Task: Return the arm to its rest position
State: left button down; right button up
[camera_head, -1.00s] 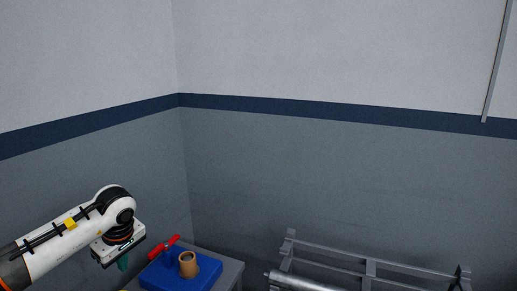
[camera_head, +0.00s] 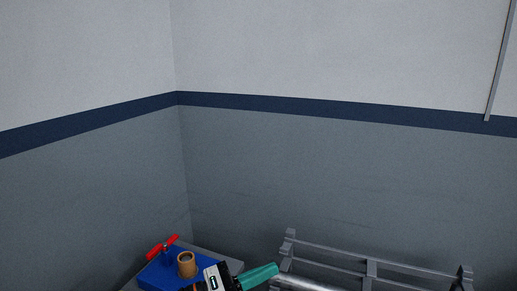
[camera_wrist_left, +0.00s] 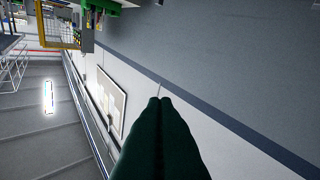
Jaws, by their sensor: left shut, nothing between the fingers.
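My left gripper (camera_head: 275,270) is at the bottom middle of the head view, its teal fingers shut and pointing right. Most of my left arm is below the picture. In the left wrist view the two dark green fingers (camera_wrist_left: 160,102) lie side by side with nothing between them. My right gripper is not in view.
A blue block (camera_head: 155,275) with a red T-shaped handle (camera_head: 163,247) and a tan cylinder (camera_head: 187,265) sits on a grey table (camera_head: 232,264) at the lower left. A grey metal rack (camera_head: 371,270) stands right of my gripper. Walls (camera_head: 330,180) lie behind.

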pick_arm(q)
jog(key=w+a+f+n+t+y, duration=0.1)
jog(key=a+n+t+y, duration=0.45)
jog(key=n, duration=0.65)
jog(key=w+a+n+t+y, duration=0.1)
jog(key=a+n+t+y, duration=0.5)
jog(key=n, duration=0.6)
jog(key=s+a+f+n+g+y, duration=0.3)
jog(key=a+f+n+y, duration=0.1)
jog(key=f+n, duration=0.3)
jog(key=s+a+f+n+g+y, duration=0.3)
jog(key=a+f+n+y, duration=0.15)
jog(key=f+n, duration=0.25)
jog(key=s+a+f+n+g+h, duration=0.1)
jog(key=s+f+n+g, duration=0.4)
jog(key=s, duration=0.5)
jog(key=s+f+n+g+h, duration=0.1)
jog(key=s+f+n+g, duration=0.1)
jog(key=s+f+g, duration=0.6)
notch_tip(320, 180, down, 24)
jog(key=s+r+t, duration=0.1)
jog(key=s+t, duration=0.1)
jog(key=s+a+f, duration=0.3)
jog(key=s+f, duration=1.4)
jog(key=shift+a+g+y, duration=0.15)
jog(key=shift+g+y, duration=0.15)
jog(key=shift+g, duration=0.15)
